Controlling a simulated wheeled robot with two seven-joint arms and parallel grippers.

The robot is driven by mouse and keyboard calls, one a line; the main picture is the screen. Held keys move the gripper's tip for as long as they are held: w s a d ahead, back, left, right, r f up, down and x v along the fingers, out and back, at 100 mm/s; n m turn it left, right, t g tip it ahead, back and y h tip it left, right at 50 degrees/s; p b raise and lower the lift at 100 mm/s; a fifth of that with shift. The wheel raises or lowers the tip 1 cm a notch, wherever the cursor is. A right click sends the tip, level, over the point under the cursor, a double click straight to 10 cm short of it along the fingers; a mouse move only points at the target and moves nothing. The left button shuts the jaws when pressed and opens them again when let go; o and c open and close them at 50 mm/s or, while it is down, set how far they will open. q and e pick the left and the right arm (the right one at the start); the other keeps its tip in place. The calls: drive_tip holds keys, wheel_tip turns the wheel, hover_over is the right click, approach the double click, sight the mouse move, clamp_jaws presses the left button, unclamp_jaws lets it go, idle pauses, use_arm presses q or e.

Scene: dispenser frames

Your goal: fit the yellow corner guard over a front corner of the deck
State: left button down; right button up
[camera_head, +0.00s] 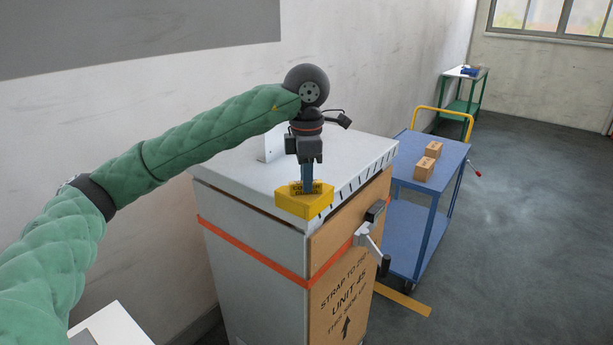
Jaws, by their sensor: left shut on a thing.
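The yellow corner guard (303,205), with dark lettering on top, is at the near front corner of the deck. The deck (228,163) is the light grey flat top of a tall cabinet, with dark slots along its right edge. My left gripper (308,186) points straight down and is shut on the guard from above. The guard looks level and hides the deck's corner. I cannot tell whether it rests on the deck or hangs just above it. My right gripper is not in view.
A white upright bracket (270,143) stands on the deck behind my gripper. An orange strap (250,254) runs around the cabinet. A clamp handle (371,238) sticks out from its cardboard-brown panel. A blue cart (440,165) with two brown boxes stands to the right. Open floor lies beyond.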

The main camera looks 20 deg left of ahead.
use_arm(q)
drive_tip(key=shift+f+b, duration=1.1)
drive_tip(key=shift+f, duration=0.2)
drive_tip(key=c, duration=1.2)
unclamp_jaws()
drive_tip(key=shift+c, duration=0.2)
drive_tip(key=shift+r, duration=0.1)
wheel_tip(320, 180, up, 5)
drive_tip(key=shift+f+b, duration=0.1)
drive_tip(key=shift+b, duration=0.6)
drive_tip(key=shift+r, duration=1.45)
